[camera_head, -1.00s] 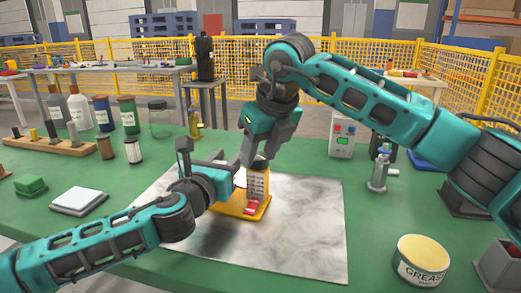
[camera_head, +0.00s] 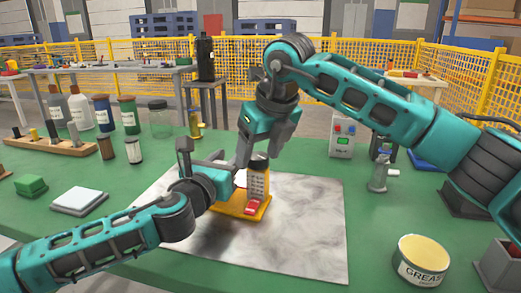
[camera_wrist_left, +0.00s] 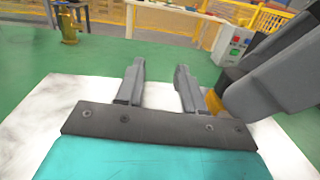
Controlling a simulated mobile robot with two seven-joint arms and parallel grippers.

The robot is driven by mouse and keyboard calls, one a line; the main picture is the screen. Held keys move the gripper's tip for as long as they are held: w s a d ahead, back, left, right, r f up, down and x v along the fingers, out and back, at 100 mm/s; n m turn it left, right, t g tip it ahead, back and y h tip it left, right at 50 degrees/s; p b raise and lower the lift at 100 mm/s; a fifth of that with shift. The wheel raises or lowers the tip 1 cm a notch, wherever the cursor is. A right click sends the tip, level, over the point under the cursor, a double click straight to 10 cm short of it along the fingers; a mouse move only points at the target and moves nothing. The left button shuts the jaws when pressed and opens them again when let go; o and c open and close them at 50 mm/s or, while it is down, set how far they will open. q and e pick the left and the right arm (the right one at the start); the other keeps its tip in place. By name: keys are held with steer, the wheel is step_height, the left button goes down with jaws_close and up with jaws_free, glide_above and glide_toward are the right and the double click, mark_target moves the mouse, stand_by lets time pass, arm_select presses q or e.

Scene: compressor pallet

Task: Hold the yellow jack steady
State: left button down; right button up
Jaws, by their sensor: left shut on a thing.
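The yellow jack (camera_head: 232,210) stands on a pale marbled sheet on the green table. Its flat base shows, with a labelled dark-topped post (camera_head: 258,184) and a red piece (camera_head: 253,207) at its front. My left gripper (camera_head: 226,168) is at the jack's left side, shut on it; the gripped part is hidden. In the left wrist view the two fingers (camera_wrist_left: 159,88) are apart, and a bit of orange-yellow (camera_wrist_left: 214,101) shows beside the right finger. My right gripper (camera_head: 260,156) points down at the post's top, its fingers apart; whether they touch the post is unclear.
A grease tin (camera_head: 421,260) stands at the front right, with a grey metal fitting (camera_head: 380,172) behind it. Bottles and jars (camera_head: 128,116) stand at the back left. The sheet's front is clear.

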steer(key=v, duration=1.2)
steer(key=w+f, duration=0.1)
steer(key=f, duration=0.2)
steer(key=w+a+f+n, duration=0.1)
steer(key=w+f, duration=0.1)
steer(key=f, duration=0.2)
steer(key=w+a+f+n, duration=0.1)
steer(key=f, duration=0.3)
steer(key=shift+w+a+g+y, duration=0.15)
steer(key=shift+w+g+y, duration=0.05)
steer(key=shift+g+y, duration=0.1)
steer(key=shift+c, duration=0.2)
steer(key=c, duration=1)
